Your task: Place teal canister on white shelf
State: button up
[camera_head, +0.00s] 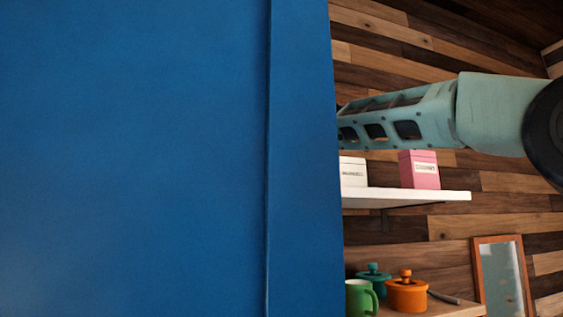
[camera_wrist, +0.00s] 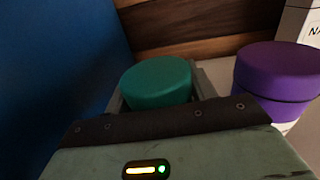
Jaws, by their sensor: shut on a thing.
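The teal canister (camera_wrist: 156,80) shows in the wrist view as a round green-teal lid between the fingers of my gripper (camera_wrist: 158,92), which is shut on it. Its lower part is hidden by my gripper. In the head view the white shelf (camera_head: 430,195) juts out from the wood wall. My arm reaches left above this shelf, and its far end, with the gripper and canister, is hidden behind a blue panel. I cannot tell whether the canister touches a surface.
A purple-lidded canister (camera_wrist: 278,72) stands close right of the teal one, with a white box (camera_wrist: 300,22) behind. The shelf holds a white box (camera_head: 352,172) and a pink box (camera_head: 420,170). A blue panel (camera_head: 150,160) fills the left. Below are pots (camera_head: 406,295) and a green mug (camera_head: 358,298).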

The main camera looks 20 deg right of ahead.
jog(key=shift+f, duration=0.15)
jog(key=o, duration=1.1)
jog(key=s+d+b, duration=0.1)
jog(key=s, duration=1.1)
jog(key=shift+b, duration=0.4)
